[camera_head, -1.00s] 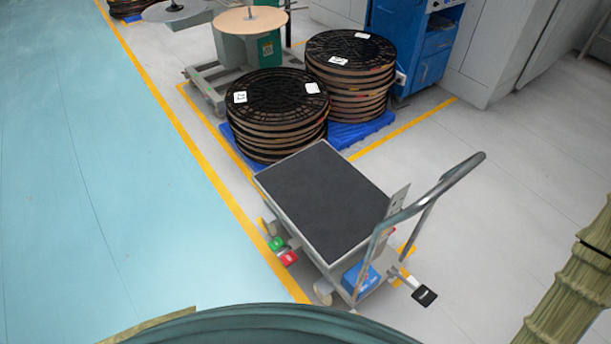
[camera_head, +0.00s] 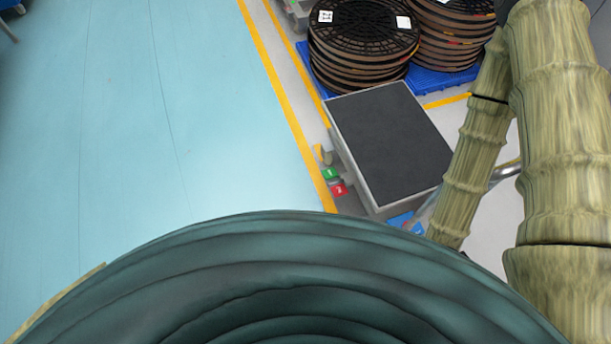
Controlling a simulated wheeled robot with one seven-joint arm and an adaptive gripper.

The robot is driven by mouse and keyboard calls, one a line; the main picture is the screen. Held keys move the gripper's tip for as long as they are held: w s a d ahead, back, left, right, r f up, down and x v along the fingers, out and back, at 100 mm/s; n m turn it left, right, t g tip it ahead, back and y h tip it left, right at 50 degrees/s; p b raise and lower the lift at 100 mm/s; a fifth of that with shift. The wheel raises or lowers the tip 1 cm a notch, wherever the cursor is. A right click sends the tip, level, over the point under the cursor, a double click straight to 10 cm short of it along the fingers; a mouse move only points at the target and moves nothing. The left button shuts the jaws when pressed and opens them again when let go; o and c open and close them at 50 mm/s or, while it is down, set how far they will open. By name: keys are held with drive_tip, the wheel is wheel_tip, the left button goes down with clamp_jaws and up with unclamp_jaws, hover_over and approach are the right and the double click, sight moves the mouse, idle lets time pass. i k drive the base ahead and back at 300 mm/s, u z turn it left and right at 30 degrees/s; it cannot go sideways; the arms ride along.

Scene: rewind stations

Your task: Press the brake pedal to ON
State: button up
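A cart with a flat dark top (camera_head: 390,145) stands right of centre, close in front of my body. At its left side, low down, are a green pedal (camera_head: 330,174) and a red pedal (camera_head: 339,190), one just beyond the other. I cannot tell which of them is the brake's ON side, nor whether either is pressed. The cart's metal handle (camera_head: 507,171) and blue box (camera_head: 400,221) are mostly hidden behind my arm. My gripper is not in view; only links of my arm show at the right.
Stacks of black reels (camera_head: 362,40) stand on a blue pallet (camera_head: 441,80) behind the cart. A yellow line (camera_head: 290,110) runs along the floor left of the cart. The blue-green floor (camera_head: 150,130) at the left is clear.

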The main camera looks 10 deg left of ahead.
sight(335, 185)
drive_tip(key=u, duration=0.05)
drive_tip(key=k, duration=1.2)
drive_tip(key=u, duration=0.4)
drive_tip(key=i, duration=0.85)
drive_tip(key=z, duration=0.05)
